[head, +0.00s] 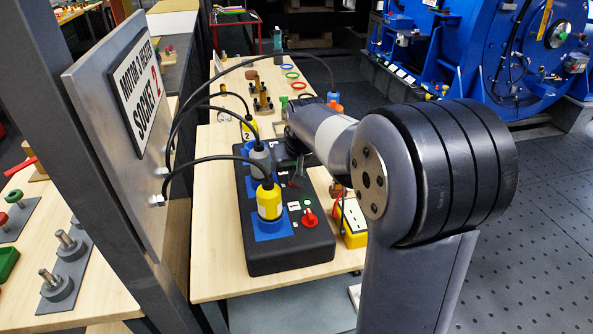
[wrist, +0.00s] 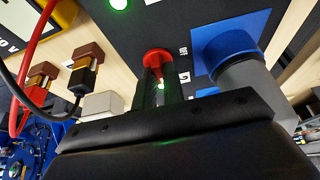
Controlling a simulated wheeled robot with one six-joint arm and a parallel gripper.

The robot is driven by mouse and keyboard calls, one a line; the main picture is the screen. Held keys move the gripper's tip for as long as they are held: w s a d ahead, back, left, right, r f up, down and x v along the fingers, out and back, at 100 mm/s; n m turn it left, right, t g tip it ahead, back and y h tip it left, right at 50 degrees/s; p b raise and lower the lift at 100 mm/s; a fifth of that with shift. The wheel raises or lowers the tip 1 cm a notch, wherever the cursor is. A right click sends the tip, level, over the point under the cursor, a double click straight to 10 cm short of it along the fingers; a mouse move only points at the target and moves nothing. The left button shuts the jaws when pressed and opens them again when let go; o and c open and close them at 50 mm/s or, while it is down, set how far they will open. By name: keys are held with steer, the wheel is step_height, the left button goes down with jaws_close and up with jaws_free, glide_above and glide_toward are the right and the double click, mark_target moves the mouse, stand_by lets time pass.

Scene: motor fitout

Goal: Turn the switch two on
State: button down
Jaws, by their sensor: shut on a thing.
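A black switch box (head: 262,258) on the wooden bench carries a row of blue sockets with plugs. A red rotary switch (wrist: 157,58) sits beside the grey plug (wrist: 245,78) in the wrist view, with an OFF mark and a small label next to it. My gripper (wrist: 161,85) is shut on this red switch from above; the fingers hide part of the knob. In the head view my gripper (head: 291,166) is over the box beside the grey plug (head: 260,158), and the held switch is hidden. The front red switch (head: 309,218) stands free beside the yellow plug (head: 269,201).
A sign panel (head: 140,95) reading "MOTOR 2 HEATER SOCKET 2" stands at the left with black cables arching to the plugs. A yellow meter (head: 354,224) with leads lies right of the box. A green lamp (wrist: 118,4) glows near the held switch. A blue motor (head: 470,45) stands behind.

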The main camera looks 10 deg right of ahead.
steer(key=c, duration=1.5)
jaws_free()
steer(key=shift+r, duration=0.1)
steer(key=v, duration=1)
steer(key=shift+s+r+p, duration=0.2)
steer(key=shift+r+p, duration=0.05)
steer(key=shift+p, duration=0.1)
